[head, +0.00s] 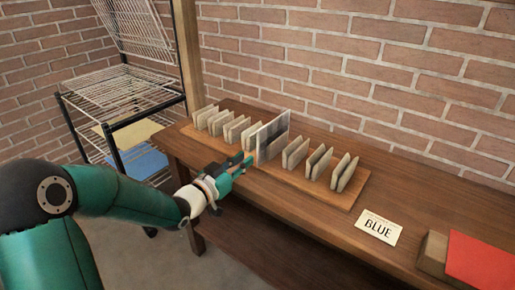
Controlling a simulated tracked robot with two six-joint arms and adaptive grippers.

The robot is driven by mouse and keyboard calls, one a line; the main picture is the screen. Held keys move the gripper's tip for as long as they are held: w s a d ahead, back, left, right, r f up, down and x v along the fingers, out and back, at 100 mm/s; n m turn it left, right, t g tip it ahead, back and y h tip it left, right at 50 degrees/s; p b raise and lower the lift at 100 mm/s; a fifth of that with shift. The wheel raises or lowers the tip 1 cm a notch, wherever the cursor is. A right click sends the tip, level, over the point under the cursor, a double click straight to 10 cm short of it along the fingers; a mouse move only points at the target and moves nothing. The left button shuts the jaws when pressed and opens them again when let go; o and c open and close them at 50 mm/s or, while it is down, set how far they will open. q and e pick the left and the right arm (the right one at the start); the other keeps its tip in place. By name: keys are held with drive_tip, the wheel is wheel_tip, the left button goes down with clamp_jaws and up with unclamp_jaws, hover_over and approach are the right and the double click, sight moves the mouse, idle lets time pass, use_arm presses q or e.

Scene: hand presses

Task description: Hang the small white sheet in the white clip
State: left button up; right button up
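My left gripper (240,165) reaches in from the left over the front edge of the wooden bench. Its teal fingers look slightly apart with nothing seen between them. They are in front of a wooden rack (345,200) with a row of thin upright plates. A taller grey-and-white panel (272,138) stands upright among those plates, just right of my fingertips. I cannot make out a small white sheet or a white clip for certain. My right gripper is not in view.
A white card reading "BLUE" (379,227) lies on the bench (310,235). A red sheet (476,258) lies over a block at the right. A wire shelf rack (120,95) at the left holds yellow (137,134) and blue (142,162) sheets. A brick wall stands behind.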

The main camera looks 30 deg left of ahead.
sight(257, 166)
use_arm(q)
drive_tip(key=w, duration=0.1)
drive_tip(key=w+p, duration=0.1)
drive_tip(key=w, duration=0.2)
drive_tip(key=shift+d, duration=0.25)
drive_tip(key=shift+w+f+b, duration=0.15)
drive_tip(key=shift+w+b, duration=0.2)
drive_tip(key=shift+w, duration=0.1)
drive_tip(key=shift+w+d, duration=0.1)
drive_tip(key=shift+w, duration=0.8)
clamp_jaws()
drive_tip(key=shift+r, duration=0.25)
wheel_tip(257, 166, up, 7)
drive_tip(key=p, duration=0.3)
drive_tip(key=shift+r, duration=0.15)
